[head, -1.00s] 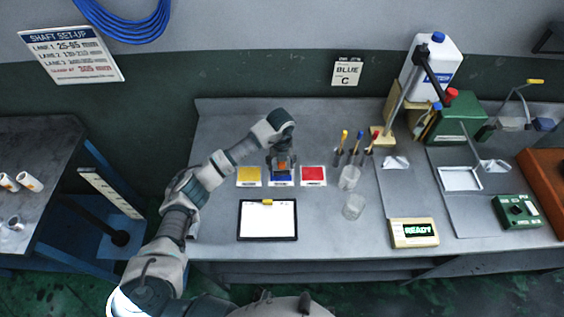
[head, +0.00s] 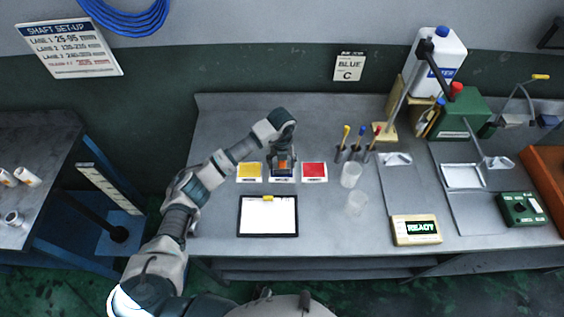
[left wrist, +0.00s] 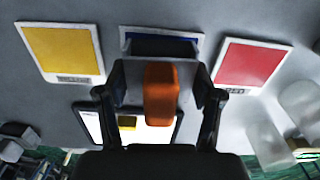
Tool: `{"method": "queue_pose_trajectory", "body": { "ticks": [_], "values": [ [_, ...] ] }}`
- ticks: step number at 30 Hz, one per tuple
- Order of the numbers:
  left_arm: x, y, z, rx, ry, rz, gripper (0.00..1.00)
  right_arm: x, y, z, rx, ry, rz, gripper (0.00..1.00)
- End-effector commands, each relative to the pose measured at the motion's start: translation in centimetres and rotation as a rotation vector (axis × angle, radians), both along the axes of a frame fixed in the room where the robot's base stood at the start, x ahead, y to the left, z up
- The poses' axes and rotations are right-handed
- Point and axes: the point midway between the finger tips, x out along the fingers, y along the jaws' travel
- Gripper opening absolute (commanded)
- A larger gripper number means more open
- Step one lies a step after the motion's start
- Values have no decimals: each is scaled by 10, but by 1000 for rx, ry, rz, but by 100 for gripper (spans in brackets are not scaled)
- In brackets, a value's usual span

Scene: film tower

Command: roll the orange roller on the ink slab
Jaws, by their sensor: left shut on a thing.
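My left gripper (head: 283,163) is shut on the orange handle of the roller (left wrist: 161,92). In the left wrist view the handle stands between the two fingers, and the dark roller head lies across the blue ink slab (left wrist: 196,43). Whether the head touches the ink I cannot tell. The blue slab's white rim (head: 282,180) shows below the gripper in the head view; the rest is largely covered. The yellow slab (head: 249,171) lies to its left and the red slab (head: 314,170) to its right. My right gripper is not in view.
A clipboard with white paper (head: 268,216) lies in front of the slabs. Clear cups (head: 351,175) stand to the right, near several colored-tip tools (head: 345,135). A box reading READY (head: 416,229) sits farther right. The left part of the bench is clear.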

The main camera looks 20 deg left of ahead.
Motion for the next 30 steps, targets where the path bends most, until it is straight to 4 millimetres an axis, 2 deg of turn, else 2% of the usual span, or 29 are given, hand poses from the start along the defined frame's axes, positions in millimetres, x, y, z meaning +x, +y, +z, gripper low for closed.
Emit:
{"method": "queue_pose_trajectory", "body": {
  "ticks": [30],
  "values": [
    [0,0,-8,0,0,0,38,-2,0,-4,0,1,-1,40]
  ]
}}
